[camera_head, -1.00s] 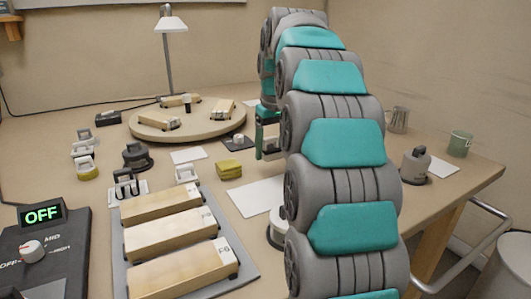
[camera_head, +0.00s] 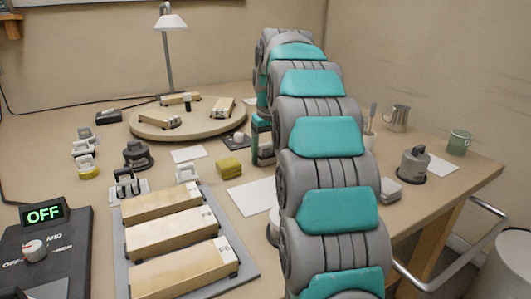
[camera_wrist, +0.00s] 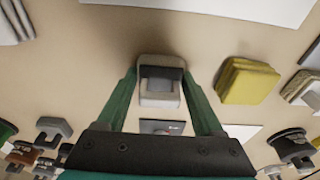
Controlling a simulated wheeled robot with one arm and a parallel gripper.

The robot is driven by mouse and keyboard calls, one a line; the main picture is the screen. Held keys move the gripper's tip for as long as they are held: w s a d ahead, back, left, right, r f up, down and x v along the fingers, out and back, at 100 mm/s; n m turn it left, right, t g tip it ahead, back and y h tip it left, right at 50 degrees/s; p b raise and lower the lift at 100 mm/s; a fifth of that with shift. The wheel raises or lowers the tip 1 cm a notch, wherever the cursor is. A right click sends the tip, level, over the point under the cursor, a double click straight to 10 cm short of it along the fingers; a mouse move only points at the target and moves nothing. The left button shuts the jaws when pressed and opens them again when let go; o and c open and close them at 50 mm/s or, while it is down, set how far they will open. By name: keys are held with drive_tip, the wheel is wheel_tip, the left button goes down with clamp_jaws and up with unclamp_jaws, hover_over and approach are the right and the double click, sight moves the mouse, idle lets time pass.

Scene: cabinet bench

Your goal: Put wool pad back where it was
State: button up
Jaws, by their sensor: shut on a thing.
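My gripper (camera_wrist: 163,100) is shut on a pale grey-white block with a grey top piece, which looks like the wool pad (camera_wrist: 158,98). One finger lies on each side of it. In the head view my gripper (camera_head: 262,140) is beyond the yellow pad, partly behind my arm, and the pale held pad (camera_head: 265,160) shows only in part at its tip. A shadow falls on the bench beside the pad in the wrist view. I cannot tell whether the pad touches the bench.
A yellow pad (camera_head: 229,167) and a white sheet (camera_head: 250,196) lie close to the gripper. A small black plate (camera_head: 236,140) lies behind. Wooden blocks on a grey tray (camera_head: 250,279) fill the front. A round board (camera_head: 147,134) stands at the back.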

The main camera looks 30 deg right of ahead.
sight(269, 156)
drive_tip(key=shift+f, duration=0.35)
drive_tip(key=o, duration=1.1)
drive_tip(key=shift+s+f, duration=0.1)
drive_tip(key=shift+f, duration=0.15)
drive_tip(key=shift+o, duration=0.9)
drive_tip(key=shift+f, duration=0.15)
drive_tip(key=shift+s, duration=0.1)
drive_tip(key=shift+a+r, duration=0.15)
drive_tip(key=shift+r, duration=0.6)
drive_tip(key=r+p, duration=0.1)
drive_tip(key=r, duration=0.3)
drive_tip(key=s+r+p, duration=0.1)
drive_tip(key=r, duration=0.3)
drive_tip(key=r+p, duration=0.1)
drive_tip(key=r, duration=0.3)
drive_tip(key=shift+s+d, duration=0.2)
drive_tip(key=shift+s, duration=0.1)
